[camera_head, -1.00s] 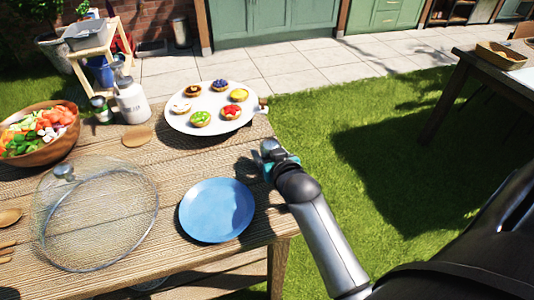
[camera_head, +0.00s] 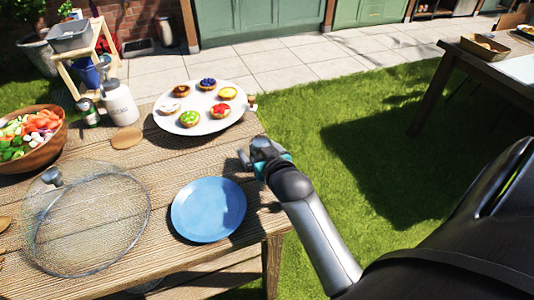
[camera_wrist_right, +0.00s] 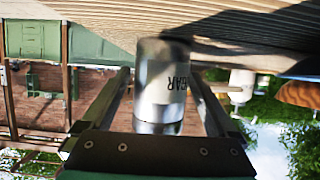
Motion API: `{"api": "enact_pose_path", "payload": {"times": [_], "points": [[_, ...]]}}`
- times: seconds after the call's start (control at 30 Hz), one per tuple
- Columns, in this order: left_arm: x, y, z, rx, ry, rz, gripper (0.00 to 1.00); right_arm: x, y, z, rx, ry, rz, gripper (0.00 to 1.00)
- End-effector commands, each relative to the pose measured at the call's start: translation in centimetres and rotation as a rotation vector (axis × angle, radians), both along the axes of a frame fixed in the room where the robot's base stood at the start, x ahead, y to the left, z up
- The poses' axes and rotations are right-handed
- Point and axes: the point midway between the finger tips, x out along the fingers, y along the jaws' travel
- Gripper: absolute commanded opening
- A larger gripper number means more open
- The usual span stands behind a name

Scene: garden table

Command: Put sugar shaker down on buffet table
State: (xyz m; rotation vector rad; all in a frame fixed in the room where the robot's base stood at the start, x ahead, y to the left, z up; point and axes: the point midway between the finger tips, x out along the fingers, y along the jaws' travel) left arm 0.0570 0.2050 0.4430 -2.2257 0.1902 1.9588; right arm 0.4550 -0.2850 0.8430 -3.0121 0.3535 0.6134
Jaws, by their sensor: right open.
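The sugar shaker (camera_wrist_right: 161,85) is a white and silver cylinder with dark lettering, seen upside down in the right wrist view. Its base end is at the wooden table top, apparently standing on it. My right gripper (camera_wrist_right: 160,98) is open around it, one finger on each side with a gap. In the head view my right gripper (camera_head: 256,157) is at the right edge of the wooden buffet table (camera_head: 150,175); the shaker cannot be made out clearly there. My left gripper is not in view.
A blue plate (camera_head: 208,209) lies just left of my right arm, with a platter of tarts (camera_head: 165,122) behind it. A glass lid (camera_head: 85,225), salad bowl (camera_head: 45,158) and white jar (camera_head: 120,105) stand further left. Grass lies right of the table edge.

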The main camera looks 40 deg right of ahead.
Motion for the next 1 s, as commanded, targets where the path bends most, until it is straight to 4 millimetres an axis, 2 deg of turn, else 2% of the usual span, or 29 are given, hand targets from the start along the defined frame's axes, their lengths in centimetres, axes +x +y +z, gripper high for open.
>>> {"api": "enact_pose_path", "payload": {"times": [0.5, 0.7, 1.0], "points": [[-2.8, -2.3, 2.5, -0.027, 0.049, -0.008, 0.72, -7.9, 1.9, 3.5, 0.002, 0.003, 0.000, 0.93], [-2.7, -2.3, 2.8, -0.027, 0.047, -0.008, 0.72, -9.5, 2.3, 4.3, 0.000, 0.000, 0.000, 0.93], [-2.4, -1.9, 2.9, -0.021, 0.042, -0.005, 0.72, -9.9, 2.4, 4.4, 0.000, -0.001, 0.000, 0.93]]}}
